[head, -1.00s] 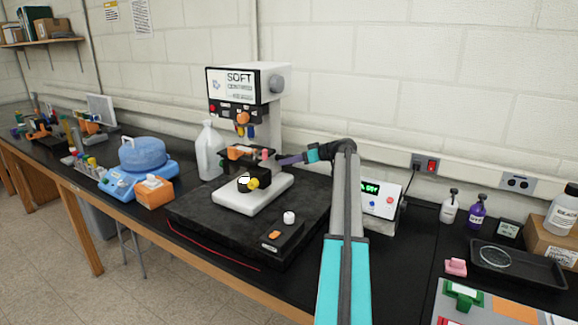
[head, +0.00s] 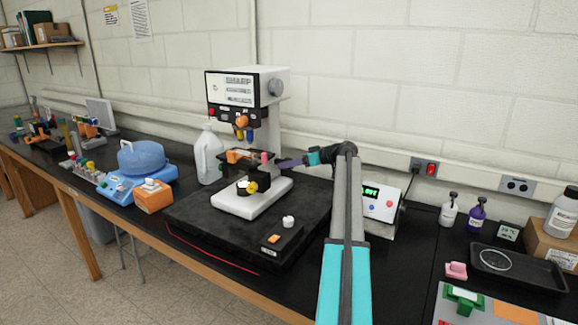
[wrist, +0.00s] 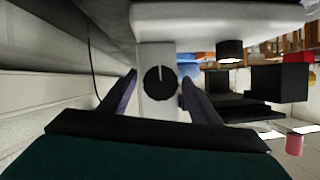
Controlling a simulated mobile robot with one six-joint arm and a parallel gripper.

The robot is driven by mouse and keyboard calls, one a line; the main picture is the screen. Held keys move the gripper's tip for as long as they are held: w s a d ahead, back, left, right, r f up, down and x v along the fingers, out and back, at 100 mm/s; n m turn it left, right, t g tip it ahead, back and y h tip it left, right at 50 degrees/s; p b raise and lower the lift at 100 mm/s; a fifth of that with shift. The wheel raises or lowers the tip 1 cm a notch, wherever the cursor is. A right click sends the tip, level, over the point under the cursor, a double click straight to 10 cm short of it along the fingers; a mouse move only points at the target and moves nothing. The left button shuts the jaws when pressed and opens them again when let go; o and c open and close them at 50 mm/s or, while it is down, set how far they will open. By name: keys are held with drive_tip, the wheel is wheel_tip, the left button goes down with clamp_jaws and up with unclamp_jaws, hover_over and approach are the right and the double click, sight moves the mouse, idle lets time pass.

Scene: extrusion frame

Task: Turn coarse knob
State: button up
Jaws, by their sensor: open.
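A round black knob with a white line pointing up (wrist: 160,87) sits on the white column (wrist: 156,46) in the wrist view. The column belongs to the white microscope-like instrument (head: 262,90) in the head view. My gripper (wrist: 159,76) is open, with one dark finger on each side of the knob in the picture. Gaps show between the fingers and the knob, and I see no contact. In the head view my gripper (head: 289,162) reaches the column from the right. The knob cannot be made out in that view.
The instrument stands on a dark slab (head: 195,218). A translucent jug (head: 208,157) stands left of it. A white box with a green display (head: 379,200) is close to the right of my arm. A black tray (head: 520,268) lies farther right. The wall is behind.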

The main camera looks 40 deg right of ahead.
drive_tip(key=b+v, duration=0.3)
drive_tip(key=v, duration=1)
drive_tip(key=shift+s+d+r, duration=0.1)
drive_tip(key=shift+s, duration=0.05)
idle(2.0)
